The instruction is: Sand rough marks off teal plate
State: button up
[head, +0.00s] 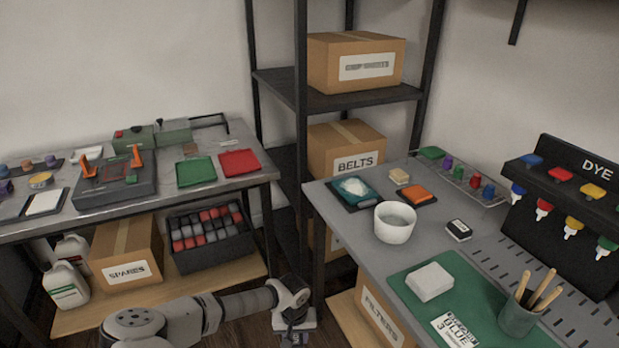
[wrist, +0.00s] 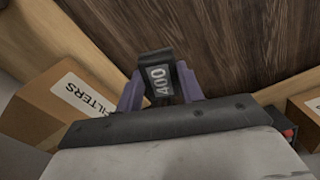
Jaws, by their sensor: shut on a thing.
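The teal plate (head: 354,189) lies on a dark base near the left back corner of the right-hand table, with a whitish rough patch on its middle. My gripper (wrist: 158,90) is shut on a dark block marked 400 (wrist: 158,75), seen between its purple fingers in the wrist view. In the head view my gripper (head: 295,334) is low at the bottom edge, in front of and below the right-hand table, well apart from the plate. The held block is hardly visible there.
On the right-hand table (head: 345,222), a white bowl (head: 394,224), an orange block (head: 417,193), a tan block (head: 400,176) and a black-and-white block (head: 459,230) stand near the plate. A green mat (head: 405,287) bears a white block and brush cup. A FILTERS box (wrist: 68,108) sits below.

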dwell(0.4)
jog(key=s, duration=0.3)
jog(key=shift+s, duration=0.4)
jog(key=shift+w, duration=0.1)
